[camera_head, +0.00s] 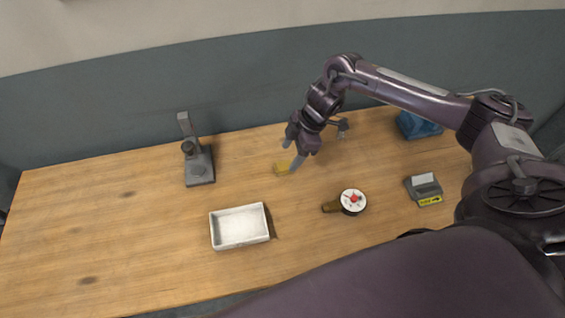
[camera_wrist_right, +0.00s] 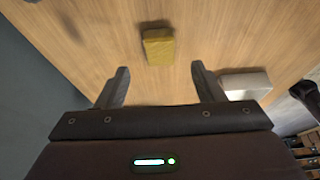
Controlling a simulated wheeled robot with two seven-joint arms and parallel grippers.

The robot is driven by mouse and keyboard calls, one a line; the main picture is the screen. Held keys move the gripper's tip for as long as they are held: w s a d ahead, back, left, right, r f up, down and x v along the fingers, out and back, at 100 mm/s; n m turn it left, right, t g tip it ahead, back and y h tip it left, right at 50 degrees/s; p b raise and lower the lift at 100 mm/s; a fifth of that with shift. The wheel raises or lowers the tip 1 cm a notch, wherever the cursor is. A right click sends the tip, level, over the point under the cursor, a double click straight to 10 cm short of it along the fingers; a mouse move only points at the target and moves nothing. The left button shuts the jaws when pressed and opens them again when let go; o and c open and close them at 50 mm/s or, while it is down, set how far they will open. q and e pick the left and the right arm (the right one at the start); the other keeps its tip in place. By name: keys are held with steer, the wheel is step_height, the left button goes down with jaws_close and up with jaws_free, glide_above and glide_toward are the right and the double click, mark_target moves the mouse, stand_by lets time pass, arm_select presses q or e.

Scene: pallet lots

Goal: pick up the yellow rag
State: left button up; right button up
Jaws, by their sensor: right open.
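The yellow rag (camera_head: 281,168) is a small folded block lying on the wooden table, near the middle. My right gripper (camera_head: 291,155) is just above and beside it in the head view, covering part of it. In the right wrist view the rag (camera_wrist_right: 158,47) lies beyond the two fingertips, roughly centred between them. The right gripper (camera_wrist_right: 160,78) is open, with nothing between its fingers. My left gripper does not show in either view.
A white tray (camera_head: 212,230) stands front left of the rag. A grey stand-like device (camera_head: 200,168) is at left. A round gauge with a red centre (camera_head: 353,201), a grey device with yellow label (camera_head: 423,187) and a blue object (camera_head: 418,125) are at right. The table's left is clear.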

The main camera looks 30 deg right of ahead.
mark_target(284, 165)
steer(key=p+x, duration=0.1)
steer(key=x, duration=0.3)
steer(key=shift+f, duration=0.45)
steer(key=c, duration=1.1)
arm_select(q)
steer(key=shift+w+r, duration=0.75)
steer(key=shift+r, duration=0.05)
arm_select(e)
steer(key=shift+o, duration=0.2)
